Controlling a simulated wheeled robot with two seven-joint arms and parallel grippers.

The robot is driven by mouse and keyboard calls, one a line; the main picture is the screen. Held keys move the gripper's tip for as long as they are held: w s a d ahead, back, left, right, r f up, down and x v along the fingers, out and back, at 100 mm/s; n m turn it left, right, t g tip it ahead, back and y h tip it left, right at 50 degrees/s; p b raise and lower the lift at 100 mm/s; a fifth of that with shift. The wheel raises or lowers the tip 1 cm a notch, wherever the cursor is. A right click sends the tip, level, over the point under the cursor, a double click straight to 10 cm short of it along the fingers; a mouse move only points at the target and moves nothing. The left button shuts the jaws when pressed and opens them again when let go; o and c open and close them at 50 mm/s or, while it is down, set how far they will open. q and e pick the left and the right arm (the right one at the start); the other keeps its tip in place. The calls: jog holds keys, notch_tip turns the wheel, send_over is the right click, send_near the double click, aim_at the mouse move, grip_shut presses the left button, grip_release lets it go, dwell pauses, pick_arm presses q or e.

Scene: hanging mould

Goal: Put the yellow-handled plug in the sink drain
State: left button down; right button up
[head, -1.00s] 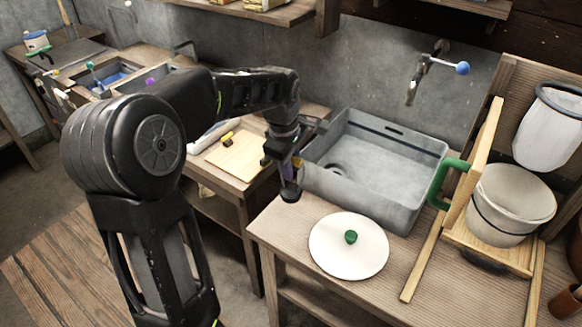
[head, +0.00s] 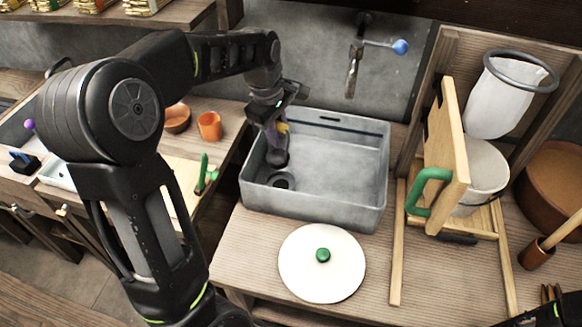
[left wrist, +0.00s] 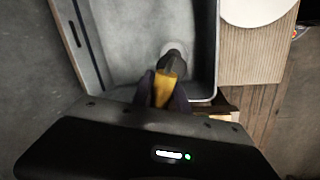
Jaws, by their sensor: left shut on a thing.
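The grey sink (head: 335,201) stands on the wooden counter. Its round dark drain (head: 281,182) is in the floor near the left front corner. My left gripper (head: 276,133) is over the left part of the sink, pointing down, shut on the yellow-handled plug (head: 279,157). The plug's dark body hangs just above and behind the drain in the head view, apparently clear of it. In the left wrist view, the yellow handle (left wrist: 167,88) sits between the fingers, and the plug's dark end overlaps the pale drain ring (left wrist: 174,46). My right gripper is not in view.
A white round lid (head: 322,275) with a green knob lies in front of the sink. A wooden board with a green handle (head: 428,190) stands to its right. A tap (head: 354,68) hangs over the back. The sink's right side is empty.

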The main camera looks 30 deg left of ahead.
aim_at(279, 153)
pick_arm(q)
jog(key=shift+w+a, duration=0.1)
jog(key=shift+w, duration=0.35)
jog(key=shift+s+d+r, duration=0.1)
jog(key=shift+d, duration=0.15)
jog(key=shift+a+f+p, duration=0.1)
jog(key=shift+f+p, duration=0.35)
jog(key=shift+f, duration=2.75)
notch_tip(279, 153, down, 4)
jog(key=shift+r, duration=0.2)
jog(key=shift+f, duration=0.15)
jog(key=shift+f, duration=0.3)
jog(key=c, duration=1.3)
grip_release()
jog(key=shift+r, duration=0.1)
